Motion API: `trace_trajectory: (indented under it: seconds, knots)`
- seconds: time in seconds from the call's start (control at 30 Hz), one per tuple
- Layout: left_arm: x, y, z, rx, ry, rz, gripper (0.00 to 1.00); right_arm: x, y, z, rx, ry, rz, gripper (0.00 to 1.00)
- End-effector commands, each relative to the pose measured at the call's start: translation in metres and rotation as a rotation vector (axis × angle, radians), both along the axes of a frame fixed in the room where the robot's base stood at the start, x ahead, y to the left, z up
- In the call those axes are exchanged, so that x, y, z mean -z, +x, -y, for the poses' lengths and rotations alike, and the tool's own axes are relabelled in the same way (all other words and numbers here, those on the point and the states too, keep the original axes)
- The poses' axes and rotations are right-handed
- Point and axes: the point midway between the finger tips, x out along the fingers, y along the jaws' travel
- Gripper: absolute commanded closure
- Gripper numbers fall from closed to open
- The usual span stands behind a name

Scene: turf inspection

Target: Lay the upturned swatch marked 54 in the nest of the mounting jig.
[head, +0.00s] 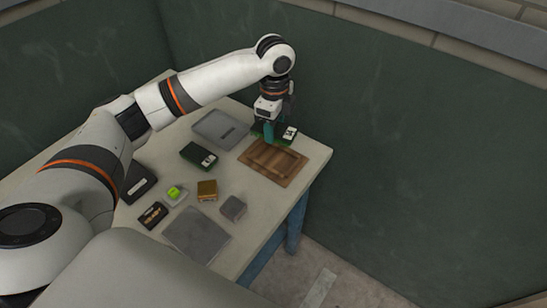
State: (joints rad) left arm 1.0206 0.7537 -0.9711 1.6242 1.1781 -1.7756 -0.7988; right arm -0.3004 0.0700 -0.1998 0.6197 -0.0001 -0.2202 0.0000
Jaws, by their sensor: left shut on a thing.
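My left gripper (269,131) reaches down over the far right part of the table. It is shut on a dark green swatch (285,139) with a white label. The label is too small to read. The held swatch is above the back edge of the brown wooden mounting jig (257,163); I cannot tell whether it touches the jig. The nest is a shallow recess in the jig, and its front part looks empty. Another dark green swatch (192,155) with a white label lies on the table left of the jig. My right gripper is not in view.
A grey tray (208,119) lies behind the second swatch. Nearer are a dark box (137,187), a yellow-green item (174,191) on a pale base, a brown block (207,189), a grey block (233,208), a black case (152,216) and a grey plate (196,236). Dark green walls stand behind.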

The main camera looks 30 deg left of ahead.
Motion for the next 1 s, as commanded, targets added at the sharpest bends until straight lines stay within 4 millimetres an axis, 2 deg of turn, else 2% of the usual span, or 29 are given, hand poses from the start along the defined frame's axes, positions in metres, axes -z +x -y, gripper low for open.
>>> trace_trajectory:
  seconds: [0.1,0.23,0.43,0.67,0.8,1.0]
  knots:
    - [0.001,0.01,-0.007,0.12,-0.001,-0.003,0.76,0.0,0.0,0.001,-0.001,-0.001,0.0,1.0]
    - [0.005,0.014,-0.01,0.189,-0.001,-0.006,0.76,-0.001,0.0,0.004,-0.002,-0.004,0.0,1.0]
    - [0.036,0.014,-0.011,0.204,-0.001,-0.009,0.76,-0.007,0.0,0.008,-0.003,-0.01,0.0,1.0]
    - [0.061,0.014,-0.011,0.203,-0.001,-0.008,0.76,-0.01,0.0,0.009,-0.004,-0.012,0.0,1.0]
    - [0.085,0.013,-0.011,0.204,-0.001,-0.009,0.76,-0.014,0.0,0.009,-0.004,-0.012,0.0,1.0]
    - [0.102,0.014,-0.011,0.204,-0.001,-0.005,0.76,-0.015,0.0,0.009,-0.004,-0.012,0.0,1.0]
